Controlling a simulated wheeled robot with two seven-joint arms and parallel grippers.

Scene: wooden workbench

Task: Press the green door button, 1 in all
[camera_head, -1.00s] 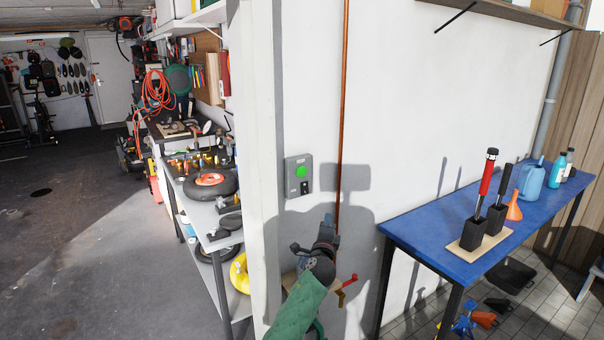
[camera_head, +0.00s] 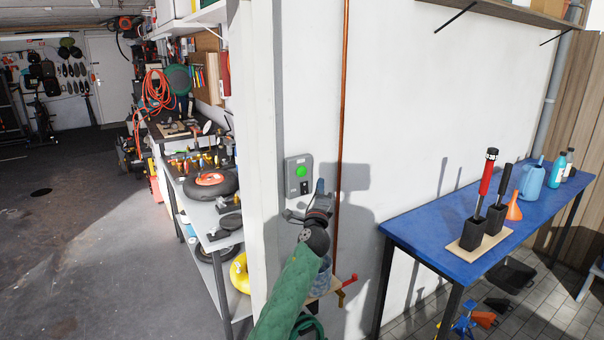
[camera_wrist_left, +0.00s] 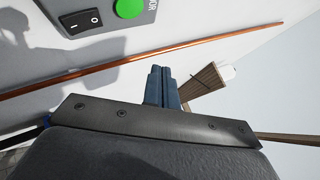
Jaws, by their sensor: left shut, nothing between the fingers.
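The green door button (camera_head: 301,171) sits on a grey wall plate (camera_head: 291,185) on the white wall. In the left wrist view the green button (camera_wrist_left: 130,8) is at the top edge, with a black rocker switch (camera_wrist_left: 82,21) beside it. My left gripper (camera_head: 320,186) is just right of and below the button in the head view, apart from it as far as I can tell. Its blue fingers (camera_wrist_left: 161,72) are closed together and empty in the left wrist view. My right gripper is not in view.
A copper pipe (camera_head: 344,120) runs up the wall right of the plate. A blue workbench (camera_head: 440,248) with tools stands to the right. Shelves (camera_head: 220,240) with car parts stand left of the wall's edge.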

